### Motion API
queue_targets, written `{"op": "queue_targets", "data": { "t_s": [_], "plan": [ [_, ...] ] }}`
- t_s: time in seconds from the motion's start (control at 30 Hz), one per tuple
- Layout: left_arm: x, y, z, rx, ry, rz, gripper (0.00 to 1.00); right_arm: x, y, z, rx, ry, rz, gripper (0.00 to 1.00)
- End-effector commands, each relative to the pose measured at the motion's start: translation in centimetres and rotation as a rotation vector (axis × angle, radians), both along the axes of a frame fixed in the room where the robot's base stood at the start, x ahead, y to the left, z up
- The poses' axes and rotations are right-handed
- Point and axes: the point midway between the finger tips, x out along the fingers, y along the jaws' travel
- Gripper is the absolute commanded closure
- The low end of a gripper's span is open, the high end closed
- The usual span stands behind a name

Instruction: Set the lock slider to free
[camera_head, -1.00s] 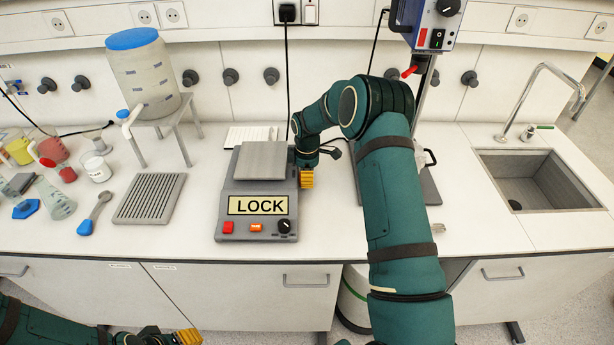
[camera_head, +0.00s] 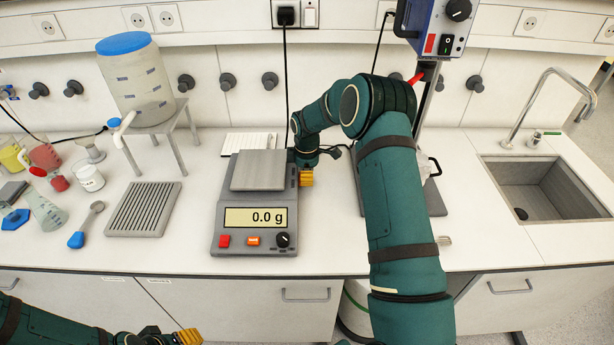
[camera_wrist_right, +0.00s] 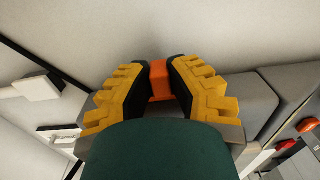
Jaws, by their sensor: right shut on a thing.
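In the head view the slider is hidden by the gripper and arm. My left gripper (camera_head: 188,337) is low at the bottom left, away from the scale; its opening is unclear.
A grey ribbed tray (camera_head: 144,208) and a spoon (camera_head: 87,225) lie left of the scale. A blue-lidded tank (camera_head: 137,80) stands on a rack behind them.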

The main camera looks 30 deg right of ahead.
Motion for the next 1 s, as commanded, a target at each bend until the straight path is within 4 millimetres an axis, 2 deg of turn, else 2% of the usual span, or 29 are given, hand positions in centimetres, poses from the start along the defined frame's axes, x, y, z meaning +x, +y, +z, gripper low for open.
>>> {"op": "queue_targets", "data": {
  "t_s": [0.23, 0.27, 0.3, 0.33, 0.37, 0.73, 0.87, 1.0],
  "plan": [
    [0.0, 0.1, 0.0, 0.001, 0.001, 0.001, 0.53, 0.4, -0.4, 0.1, -0.007, -0.017, -0.002, 1.00],
    [0.0, 0.1, 0.0, 0.001, 0.001, 0.001, 0.53, 0.4, -0.4, 0.1, -0.007, -0.018, -0.002, 0.79],
    [0.0, 0.1, 0.0, 0.001, 0.001, 0.001, 0.53, 0.4, -0.4, 0.1, -0.007, -0.018, -0.002, 0.65],
    [0.0, 0.1, 0.0, 0.001, 0.001, 0.001, 0.53, 0.4, -0.4, 0.1, -0.007, -0.018, -0.002, 0.54],
    [0.0, 0.0, 0.0, 0.001, 0.001, 0.001, 0.53, 0.4, -0.4, 0.1, -0.007, -0.017, -0.002, 0.52],
    [0.0, 0.0, 0.0, 0.001, 0.001, 0.001, 0.53, 0.4, -0.3, 0.6, -0.005, -0.014, -0.002, 0.52],
    [0.0, 0.0, 0.0, 0.000, 0.001, 0.001, 0.53, 0.4, -0.3, 2.3, -0.007, -0.017, -0.002, 0.52],
    [0.0, 0.0, 0.0, 0.000, 0.001, 0.001, 0.53, 0.4, -0.4, 5.1, -0.007, -0.017, -0.003, 0.52]
  ]
}}
